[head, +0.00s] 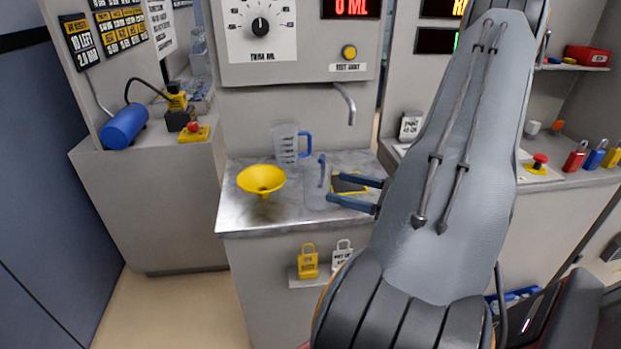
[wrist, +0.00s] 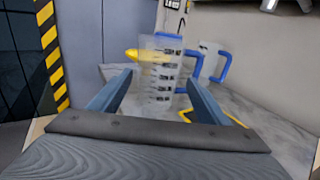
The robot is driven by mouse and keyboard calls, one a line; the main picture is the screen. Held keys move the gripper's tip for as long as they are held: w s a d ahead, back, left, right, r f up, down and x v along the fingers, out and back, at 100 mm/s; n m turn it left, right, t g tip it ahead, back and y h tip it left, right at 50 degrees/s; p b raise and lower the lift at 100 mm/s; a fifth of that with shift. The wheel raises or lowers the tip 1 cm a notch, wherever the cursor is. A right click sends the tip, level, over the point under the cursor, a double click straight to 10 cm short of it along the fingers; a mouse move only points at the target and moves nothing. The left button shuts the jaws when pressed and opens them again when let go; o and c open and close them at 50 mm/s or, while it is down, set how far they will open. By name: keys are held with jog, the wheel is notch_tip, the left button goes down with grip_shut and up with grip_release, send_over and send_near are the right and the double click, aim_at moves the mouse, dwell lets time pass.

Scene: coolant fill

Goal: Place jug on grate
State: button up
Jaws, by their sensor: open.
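A clear jug (head: 314,192) with a blue handle stands upright on the grey counter, faint in the head view. In the wrist view this jug (wrist: 163,92) stands ahead, between the lines of my fingers, handle to the right. My gripper (head: 331,188) is open, its two blue fingers pointing at the jug; I cannot tell whether they touch it. The grate (head: 350,183), a dark plate with a yellow border, lies just right of the jug. Its yellow border also shows in the wrist view (wrist: 213,113), partly hidden by a finger.
A second clear jug (head: 287,146) with a blue handle stands at the back of the counter. A yellow funnel (head: 261,179) is at the left. A metal spout (head: 346,102) hangs from the wall above the counter's back right. My arm hides the counter's right side.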

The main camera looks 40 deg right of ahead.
aim_at(330, 184)
jog(key=p+x, duration=0.2)
jog(key=x, duration=0.3)
jog(key=shift+w+a+r, duration=0.1)
jog(key=shift+w+a, duration=0.05)
jog(key=shift+w, duration=0.1)
jog(key=shift+p+x, duration=1.45)
jog(key=shift+x, duration=1.65)
jog(key=shift+c, duration=0.3)
jog(key=c, duration=0.9)
